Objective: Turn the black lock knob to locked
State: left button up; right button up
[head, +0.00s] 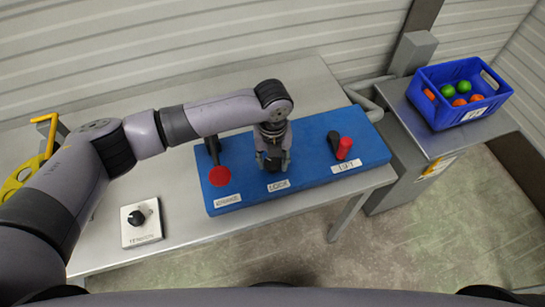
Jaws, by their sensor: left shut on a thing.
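A blue panel (316,182) lies on the metal table, with three labels along its front edge. My left gripper (272,165) points down over the middle of the panel, just behind the label reading LOCK (278,185). It is shut on the black lock knob, which the fingers and wrist largely hide. I cannot tell which way the knob is turned. My right gripper is not in view.
A red disc (220,176) with a black post stands left of my gripper. A red-topped lever (344,148) and a black piece (333,140) stand right. A white TENSION box (141,222) sits front left. A blue crate (459,91) holds balls.

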aim_at(273, 162)
pick_arm(q)
jog(key=m, duration=0.6)
jog(key=shift+m, duration=0.4)
dwell(0.3)
jog(key=o, duration=1.2)
jog(key=shift+c, duration=0.2)
notch_tip(273, 162, up, 12)
